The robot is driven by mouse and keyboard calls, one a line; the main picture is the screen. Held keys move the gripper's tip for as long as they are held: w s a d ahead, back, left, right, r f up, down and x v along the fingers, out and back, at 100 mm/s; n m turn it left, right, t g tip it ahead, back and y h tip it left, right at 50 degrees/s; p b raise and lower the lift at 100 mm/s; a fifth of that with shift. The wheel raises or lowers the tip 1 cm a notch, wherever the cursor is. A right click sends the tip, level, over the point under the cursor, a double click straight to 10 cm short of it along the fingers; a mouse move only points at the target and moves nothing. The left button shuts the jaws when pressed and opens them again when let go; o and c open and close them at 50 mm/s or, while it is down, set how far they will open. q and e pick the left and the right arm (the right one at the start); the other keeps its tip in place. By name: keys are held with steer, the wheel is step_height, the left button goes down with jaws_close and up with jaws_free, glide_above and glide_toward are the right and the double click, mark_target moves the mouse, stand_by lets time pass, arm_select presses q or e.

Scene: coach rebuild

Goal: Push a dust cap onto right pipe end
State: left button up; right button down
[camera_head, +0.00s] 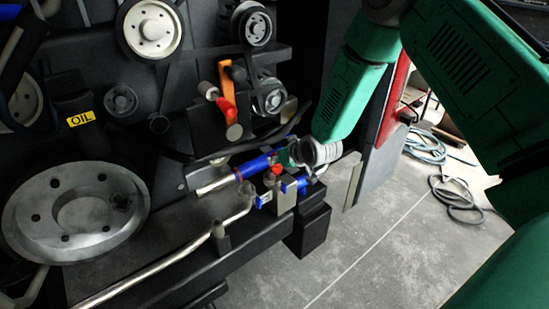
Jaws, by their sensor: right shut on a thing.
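My right gripper (281,166) reaches in from the right, below its grey wrist, and is small and partly hidden here. It is shut on a small red piece, which looks like the dust cap (276,170). The cap is just above a metal block with blue fittings (285,198). A silver pipe (180,254) runs along the lower ledge and bends up to an end beside this block. A second pipe (215,185) with a blue sleeve (252,167) lies behind it. I cannot tell whether the cap touches a pipe end. My left gripper is not in view.
An engine with pulleys (152,28), a large grey disc (75,213) and an orange and red lever (228,90) fills the left. A red panel (395,98) stands behind my right arm.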

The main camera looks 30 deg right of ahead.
mark_target(273, 167)
steer(key=shift+a+r, duration=0.1)
steer(key=shift+a, duration=1)
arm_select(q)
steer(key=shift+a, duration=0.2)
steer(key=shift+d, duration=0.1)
arm_select(e)
steer(key=shift+d, duration=0.2)
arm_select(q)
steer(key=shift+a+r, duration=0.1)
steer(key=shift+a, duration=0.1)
arm_select(e)
steer(key=shift+a, duration=0.25)
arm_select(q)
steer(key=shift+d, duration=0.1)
arm_select(e)
steer(key=shift+d+f, duration=0.15)
steer(key=shift+f, duration=0.05)
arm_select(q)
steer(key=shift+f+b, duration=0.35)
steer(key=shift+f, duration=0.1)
arm_select(e)
steer(key=shift+d+f, duration=0.3)
steer(key=shift+f, duration=0.4)
steer(key=shift+f, duration=0.1)
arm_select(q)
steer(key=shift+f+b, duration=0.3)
arm_select(e)
steer(key=shift+a+f, duration=0.1)
steer(key=shift+f, duration=0.35)
